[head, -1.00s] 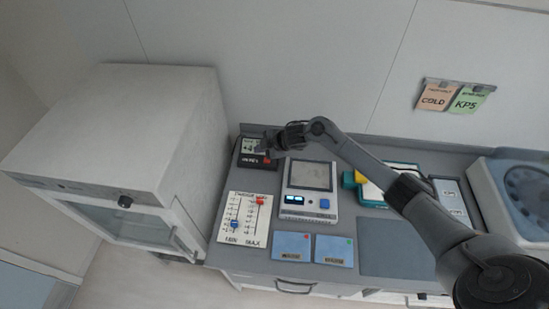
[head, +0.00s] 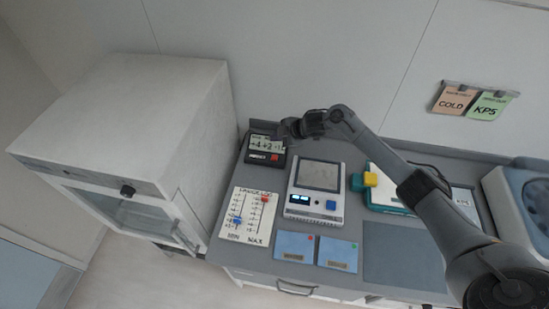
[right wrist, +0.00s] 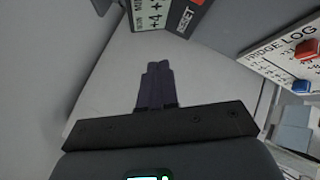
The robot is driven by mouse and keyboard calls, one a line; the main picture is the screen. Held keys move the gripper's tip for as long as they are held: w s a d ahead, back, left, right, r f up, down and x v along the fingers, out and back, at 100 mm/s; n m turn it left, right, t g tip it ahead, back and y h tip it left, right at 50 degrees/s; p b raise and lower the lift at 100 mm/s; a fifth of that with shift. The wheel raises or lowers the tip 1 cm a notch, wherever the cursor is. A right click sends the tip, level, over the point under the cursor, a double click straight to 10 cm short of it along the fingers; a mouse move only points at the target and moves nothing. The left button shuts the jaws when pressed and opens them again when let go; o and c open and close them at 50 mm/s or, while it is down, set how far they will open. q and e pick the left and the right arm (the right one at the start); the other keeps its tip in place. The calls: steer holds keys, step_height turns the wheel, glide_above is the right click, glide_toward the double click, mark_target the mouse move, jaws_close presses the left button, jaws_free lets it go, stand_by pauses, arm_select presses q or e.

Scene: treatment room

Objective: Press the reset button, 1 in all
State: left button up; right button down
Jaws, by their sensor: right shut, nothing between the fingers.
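A dark display unit (head: 263,150) stands at the back left of the counter, its screen showing numbers. It carries a small red reset button (head: 275,157) on its lower front. My right gripper (head: 286,130) is just above and right of the unit's top edge, apart from the button. In the right wrist view the shut, empty fingers (right wrist: 155,75) point at a pale surface. The unit (right wrist: 164,14) is cut off at the top there, with the RESET lettering and part of the red button (right wrist: 197,2) showing. My left gripper is out of view.
A fridge log board (head: 248,215) with red and blue sliders lies in front of the unit. A white device (head: 315,190) with a screen sits to its right, two blue cards (head: 295,246) before it. A large white fridge (head: 130,130) stands left.

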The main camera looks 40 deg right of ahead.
steer(key=b, duration=0.6)
glide_above(276, 158)
step_height(276, 158, down, 6)
steer(key=shift+f, duration=1.05)
steer(key=shift+f, duration=0.1)
stand_by(0.8)
steer(key=shift+f+b, duration=0.35)
steer(key=shift+b, duration=0.05)
